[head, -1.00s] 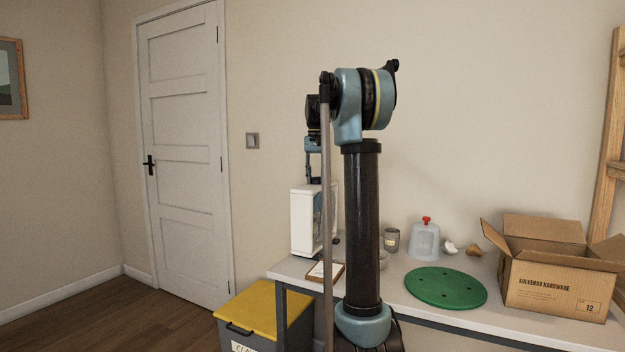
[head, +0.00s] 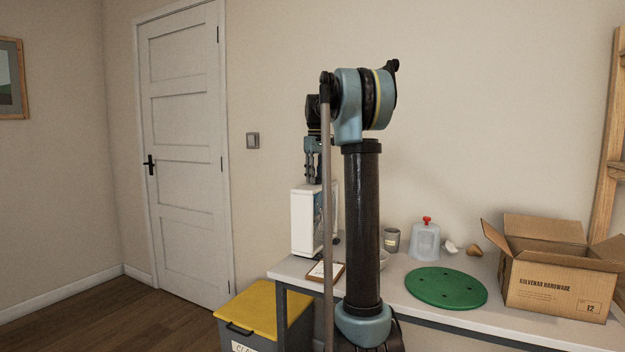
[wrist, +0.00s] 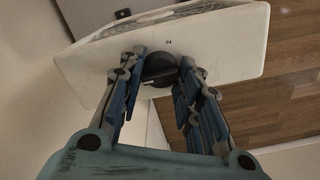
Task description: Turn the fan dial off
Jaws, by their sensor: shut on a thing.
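The fan is a white box (head: 303,222) standing at the left end of the table, partly hidden behind my arm in the head view. In the wrist view its white top panel (wrist: 215,50) carries a round black dial (wrist: 159,67), with a small mark "2" printed near it. A light line shows on the dial, but its setting is unclear. My gripper (wrist: 154,72) points down at the panel, with a blue-padded finger on each side of the dial, shut on it. In the head view my gripper (head: 313,180) is at the fan's top; the dial is hidden there.
The table (head: 400,312) also holds a clipboard (head: 326,272), a grey cup (head: 391,240), a clear container with a red top (head: 425,242), a green disc (head: 445,288) and an open cardboard box (head: 555,280). A yellow-lidded bin (head: 262,310) stands at the table's left.

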